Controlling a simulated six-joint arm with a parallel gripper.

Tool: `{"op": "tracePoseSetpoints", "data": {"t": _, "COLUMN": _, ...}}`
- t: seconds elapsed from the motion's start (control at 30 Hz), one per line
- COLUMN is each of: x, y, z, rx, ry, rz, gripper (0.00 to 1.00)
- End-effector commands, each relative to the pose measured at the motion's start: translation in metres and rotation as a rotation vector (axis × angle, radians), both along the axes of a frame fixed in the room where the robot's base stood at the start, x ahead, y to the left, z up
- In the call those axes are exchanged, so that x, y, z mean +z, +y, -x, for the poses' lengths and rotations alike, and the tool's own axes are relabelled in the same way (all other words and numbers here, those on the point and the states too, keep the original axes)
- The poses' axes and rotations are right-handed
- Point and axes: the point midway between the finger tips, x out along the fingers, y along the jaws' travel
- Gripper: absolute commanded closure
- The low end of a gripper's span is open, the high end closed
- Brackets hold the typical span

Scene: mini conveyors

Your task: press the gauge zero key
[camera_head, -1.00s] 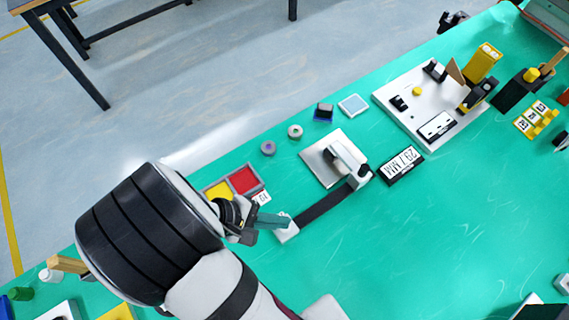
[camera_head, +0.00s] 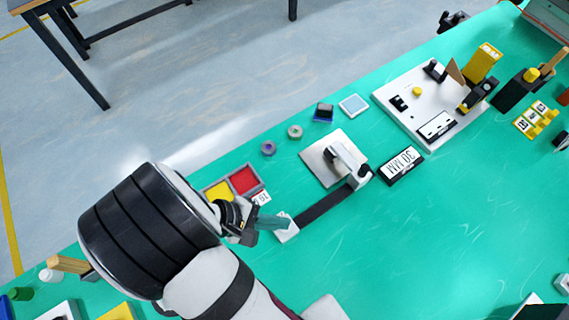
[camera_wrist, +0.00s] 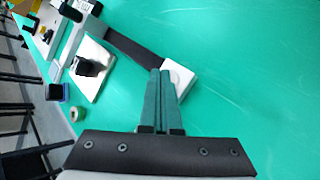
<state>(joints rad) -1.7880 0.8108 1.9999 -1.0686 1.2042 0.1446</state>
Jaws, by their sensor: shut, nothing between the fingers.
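The gauge has a pale plate (camera_head: 318,165) with a grey arm on it, and a black strip (camera_head: 325,204) runs from it to a small white block (camera_head: 287,232), which looks like the zero key. The black-framed display (camera_head: 402,166) appears to read "30 MM". My gripper (camera_head: 286,223) has its teal fingers together, empty, with the tips over the white block. The wrist view shows the fingertips (camera_wrist: 160,73) at the near-left edge of the white block (camera_wrist: 182,78), partly covering it. I cannot tell whether they touch it.
A tray with yellow and red sections (camera_head: 243,180) sits close beside my gripper. Two round nuts (camera_head: 295,132), a dark blue block (camera_head: 324,112) and a pale square pad (camera_head: 353,105) lie farther back. A white fixture board (camera_head: 400,110) stands at upper right.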

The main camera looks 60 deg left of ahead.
Motion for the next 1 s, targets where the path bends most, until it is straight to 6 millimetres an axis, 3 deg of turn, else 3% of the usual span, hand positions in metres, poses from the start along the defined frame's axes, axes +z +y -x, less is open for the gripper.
{"op": "tracePoseSetpoints", "data": {"t": 0.73, "x": 0.018, "y": 0.000, "z": 0.000, "rx": 0.000, "ry": 0.000, "rz": -0.001, "gripper": 1.00}}
{"op": "tracePoseSetpoints", "data": {"t": 1.0, "x": 0.044, "y": 0.000, "z": 0.000, "rx": 0.000, "ry": 0.000, "rz": -0.003, "gripper": 1.00}}
